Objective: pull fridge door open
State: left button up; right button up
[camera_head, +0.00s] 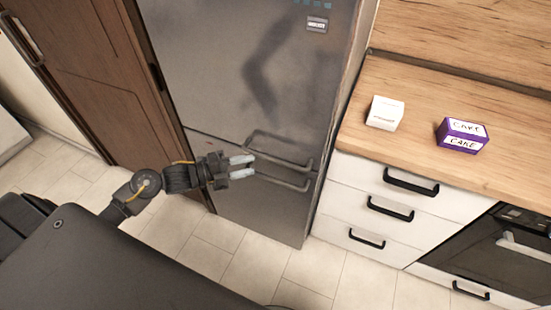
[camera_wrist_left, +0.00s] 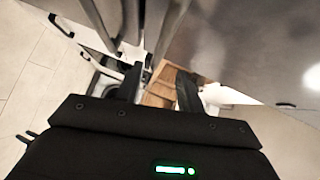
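The grey metal fridge (camera_head: 225,75) stands in the middle of the head view, its doors looking shut. Two bar handles lie one above the other, the upper handle (camera_head: 285,149) and the lower handle (camera_head: 283,184). My left gripper (camera_head: 252,166) is at the left end of the handles, its pale fingers pointing right with a gap between them. In the left wrist view the fingers (camera_wrist_left: 158,88) are apart, and handle bars (camera_wrist_left: 172,25) show beyond them at the upper left. I see no bar clearly between the fingers; contact cannot be told. My right gripper is out of view.
A brown wooden cabinet (camera_head: 95,70) stands left of the fridge. To the right, a wooden counter (camera_head: 410,90) bears a white box (camera_head: 385,113) and a purple cake box (camera_head: 461,135). White drawers (camera_head: 350,205) and an oven (camera_head: 490,250) sit below. Tiled floor (camera_head: 215,250) is clear before the fridge.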

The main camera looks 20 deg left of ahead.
aim_at(276, 158)
pick_arm(q)
jog(key=p+x, duration=0.2)
jog(key=x, duration=0.7)
jog(key=shift+w+d, duration=0.25)
jog(key=shift+w, duration=0.05)
grip_shut()
